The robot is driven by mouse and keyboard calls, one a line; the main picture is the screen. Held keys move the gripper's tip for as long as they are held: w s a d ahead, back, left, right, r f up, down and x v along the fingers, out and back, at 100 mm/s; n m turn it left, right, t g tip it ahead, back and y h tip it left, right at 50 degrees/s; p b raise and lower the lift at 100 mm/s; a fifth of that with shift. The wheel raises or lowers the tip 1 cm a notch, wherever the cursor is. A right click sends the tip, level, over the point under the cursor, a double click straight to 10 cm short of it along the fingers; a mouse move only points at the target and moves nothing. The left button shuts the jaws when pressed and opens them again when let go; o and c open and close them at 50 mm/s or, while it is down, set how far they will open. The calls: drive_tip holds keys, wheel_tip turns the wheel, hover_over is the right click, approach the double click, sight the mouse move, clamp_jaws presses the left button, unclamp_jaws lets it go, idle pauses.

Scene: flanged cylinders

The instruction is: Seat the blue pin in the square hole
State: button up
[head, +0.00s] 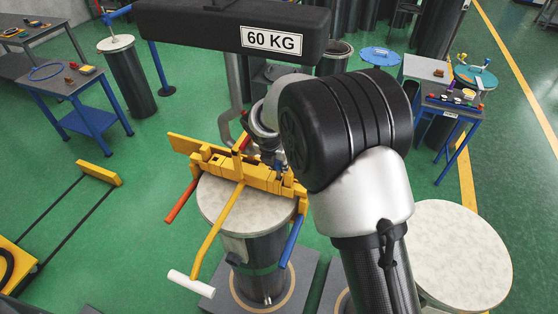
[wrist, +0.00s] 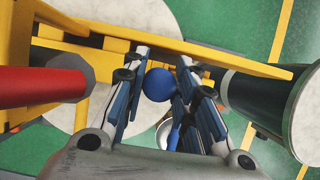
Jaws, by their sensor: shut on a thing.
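My gripper (wrist: 160,88) is shut on the blue pin, with a finger on each side of its round blue head (wrist: 158,84) in the wrist view. The pin's shaft is hidden below the head. A yellow fixture (head: 230,168) lies across the pale top of a flanged cylinder; its yellow bars (wrist: 190,51) also show in the wrist view, close beside the fingers. In the head view my gripper (head: 279,168) is at the fixture's right part, partly hidden by my arm. I cannot make out the square hole or how deep the pin sits.
A red handle (wrist: 40,87) lies left of the fingers. A yellow lever with a white grip (head: 191,283) and a blue handle (head: 292,242) stick out from the fixture. A black 60 KG block (head: 230,30) hangs behind. Another pale cylinder top (head: 455,255) stands right.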

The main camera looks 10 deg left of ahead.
drive_tip(key=shift+r+p, duration=0.1)
drive_tip(key=shift+p, duration=1.05)
idle(1.4)
drive_tip(key=shift+s+d+f, duration=0.15)
drive_tip(key=shift+s+f, duration=0.1)
drive_tip(key=shift+f, duration=0.2)
idle(0.8)
drive_tip(key=shift+w+r+p, duration=0.1)
drive_tip(key=shift+r+p, duration=0.15)
drive_tip(key=shift+p, duration=0.1)
drive_tip(key=shift+w+r, duration=0.1)
drive_tip(key=shift+r, duration=0.45)
drive_tip(key=shift+w+r+p, duration=0.1)
drive_tip(key=shift+r+p, duration=0.45)
drive_tip(key=shift+r, duration=2.85)
drive_tip(key=shift+f, duration=0.1)
